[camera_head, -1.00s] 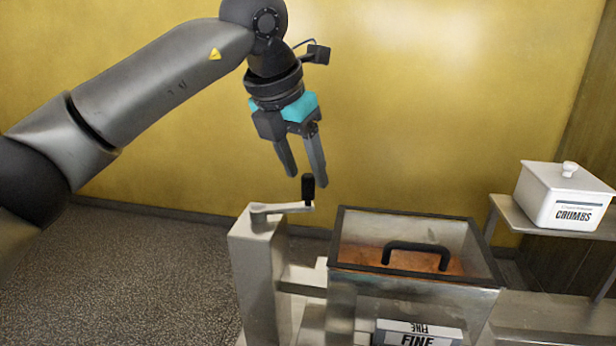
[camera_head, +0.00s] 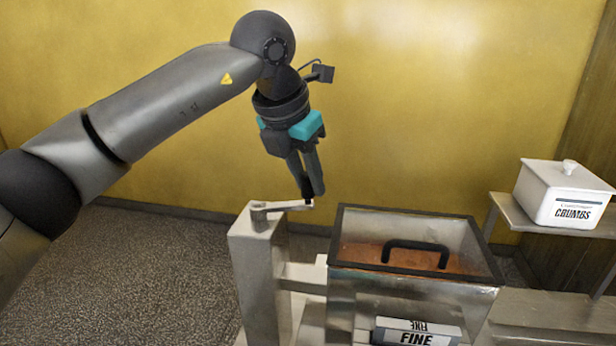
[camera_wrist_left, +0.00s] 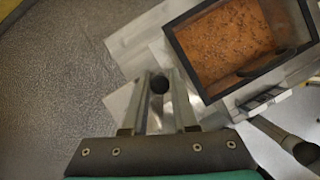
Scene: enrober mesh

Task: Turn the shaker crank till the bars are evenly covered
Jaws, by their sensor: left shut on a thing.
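The shaker crank (camera_head: 278,207) is a pale metal arm on top of a grey post, with a short upright black knob at its outer end. My left gripper (camera_head: 312,190) points down and is shut on the knob, hiding most of it in the head view. In the left wrist view the round black knob top (camera_wrist_left: 160,84) sits between the two fingers. The bars are not in view. My right gripper is not in view.
A white lidded container labelled CRUMBS (camera_head: 565,195) stands on a metal shelf at the right. A yellow wall is behind. The floor at the left is clear.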

